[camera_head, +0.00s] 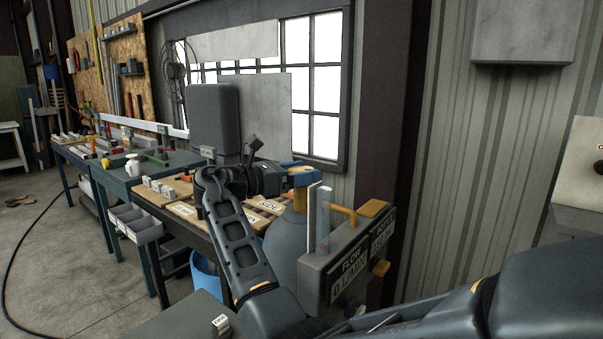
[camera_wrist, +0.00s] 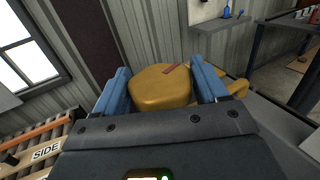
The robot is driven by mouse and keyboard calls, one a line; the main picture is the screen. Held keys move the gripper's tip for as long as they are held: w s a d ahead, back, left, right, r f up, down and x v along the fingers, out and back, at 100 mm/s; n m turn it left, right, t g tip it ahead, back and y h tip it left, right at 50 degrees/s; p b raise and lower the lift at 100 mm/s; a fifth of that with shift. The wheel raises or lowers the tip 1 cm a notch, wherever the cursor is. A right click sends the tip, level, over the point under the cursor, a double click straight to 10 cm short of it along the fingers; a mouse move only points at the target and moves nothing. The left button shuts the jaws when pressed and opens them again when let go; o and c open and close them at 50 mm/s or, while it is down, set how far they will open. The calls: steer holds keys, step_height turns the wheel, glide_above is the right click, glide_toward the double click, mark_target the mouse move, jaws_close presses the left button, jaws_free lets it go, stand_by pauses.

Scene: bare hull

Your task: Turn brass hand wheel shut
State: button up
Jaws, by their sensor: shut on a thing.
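The brass hand wheel (camera_wrist: 160,88) fills the space between the two blue jaws in the wrist view, with a short red mark on its top near the far edge. My gripper (camera_wrist: 161,70) is shut on the wheel, one jaw on each side. In the head view the wheel (camera_head: 301,178) shows as a small brass patch beside the blue jaws of my gripper (camera_head: 300,170), above a grey cylinder (camera_head: 287,245). A grey meter box (camera_head: 347,262) labelled FLOW, apparently reading 0 L/MIN, stands right of it. Much of the wheel's side is hidden by the jaws.
A brass pipe (camera_head: 343,213) and an upright clear tube (camera_head: 318,220) stand close right of my gripper. Benches with a wooden slatted top (camera_head: 262,217) run left. A blue bucket (camera_head: 205,275) is under the bench. The corrugated wall and dark post (camera_head: 392,110) stand behind.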

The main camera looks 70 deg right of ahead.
steer(key=shift+w+r+m+g+y, duration=0.1)
steer(key=shift+r+m+g+y, duration=0.1)
steer(key=shift+m+g+y, duration=0.8)
steer(key=shift+r+m+g+y, duration=0.15)
steer(key=shift+m+g+y, duration=0.7)
steer(key=shift+y, duration=0.25)
steer(key=shift+m+y, duration=0.25)
steer(key=shift+y, duration=0.05)
steer(key=o, duration=0.8)
steer(key=shift+c, duration=0.2)
steer(key=shift+o, duration=1.4)
steer(key=shift+f, duration=0.2)
steer(key=b+v, duration=0.3)
steer(key=v, duration=0.4)
steer(key=shift+w+a, duration=0.2)
steer(key=shift+w, duration=0.1)
steer(key=shift+f, duration=0.1)
